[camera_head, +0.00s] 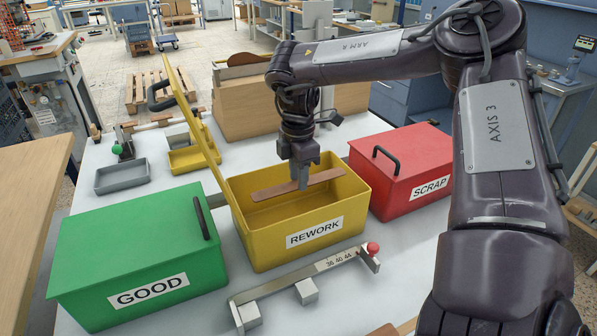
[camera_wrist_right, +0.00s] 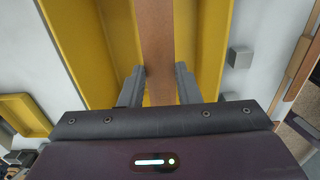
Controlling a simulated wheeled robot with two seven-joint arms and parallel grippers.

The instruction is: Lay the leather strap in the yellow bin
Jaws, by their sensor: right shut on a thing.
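The leather strap (camera_head: 272,191) is a flat brown strip held level across the opening of the yellow bin labelled REWORK (camera_head: 262,262). The bin's lid (camera_head: 187,105) stands open at its left side. My right gripper (camera_head: 302,184) points down into the bin opening and is shut on the strap near its middle. In the right wrist view the strap (camera_wrist_right: 154,45) runs between the two fingers (camera_wrist_right: 160,85), with the yellow bin walls (camera_wrist_right: 212,40) on both sides. I cannot tell whether the strap touches the bin. My left gripper is not in view.
A closed green GOOD bin (camera_head: 130,250) stands left and a closed red SCRAP bin (camera_head: 415,160) right. A metal gauge with a red knob (camera_head: 373,248) lies in front. A grey tray (camera_head: 122,177), a small yellow tray (camera_head: 192,160) and a brown box (camera_head: 240,105) are behind.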

